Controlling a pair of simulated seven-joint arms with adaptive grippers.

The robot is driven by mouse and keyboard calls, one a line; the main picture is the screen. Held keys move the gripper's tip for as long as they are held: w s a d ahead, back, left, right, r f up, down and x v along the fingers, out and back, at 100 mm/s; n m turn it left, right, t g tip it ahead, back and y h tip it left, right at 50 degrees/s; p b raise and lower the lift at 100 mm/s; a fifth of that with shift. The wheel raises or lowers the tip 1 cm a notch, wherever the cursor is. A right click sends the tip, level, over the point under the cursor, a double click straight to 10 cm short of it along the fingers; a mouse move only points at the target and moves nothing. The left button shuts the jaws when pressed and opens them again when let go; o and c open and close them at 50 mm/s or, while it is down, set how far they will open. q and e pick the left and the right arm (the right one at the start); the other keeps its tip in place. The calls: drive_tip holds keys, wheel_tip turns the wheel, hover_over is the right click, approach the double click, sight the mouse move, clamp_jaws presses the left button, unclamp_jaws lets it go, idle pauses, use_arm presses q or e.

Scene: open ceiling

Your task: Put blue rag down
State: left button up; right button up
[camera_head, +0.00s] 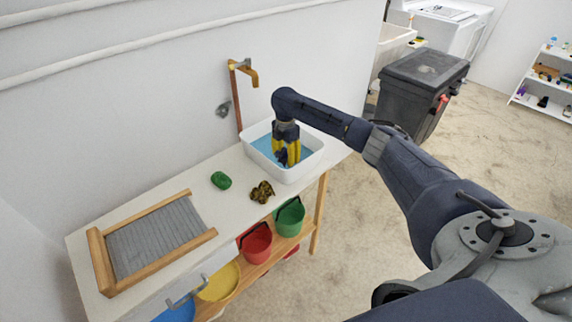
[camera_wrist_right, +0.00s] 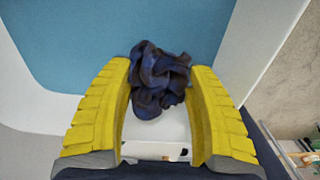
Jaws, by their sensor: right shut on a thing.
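The blue rag (camera_wrist_right: 158,80) is a dark blue crumpled bundle between the yellow fingertips of my right gripper (camera_wrist_right: 160,85) in the right wrist view. My right gripper (camera_head: 288,152) points down into a white basin (camera_head: 295,172) with blue inside, and is shut on the rag. In the head view the rag (camera_head: 281,157) shows as a small dark patch by the fingertips. Whether the rag touches the basin's bottom cannot be told. My left gripper is not in view.
On the white counter (camera_head: 205,195) lie a green rag (camera_head: 221,180) and a brown rag (camera_head: 262,192). A washboard (camera_head: 155,236) lies at the left. A copper tap (camera_head: 240,80) rises behind the basin. Coloured buckets, including a green one (camera_head: 290,218), sit below.

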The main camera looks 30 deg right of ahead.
sight(286, 152)
drive_tip(key=shift+f, duration=2.2)
drive_tip(key=shift+f, duration=0.15)
drive_tip(key=o, duration=0.7)
wheel_tip(286, 152, up, 12)
drive_tip(key=shift+r, duration=0.15)
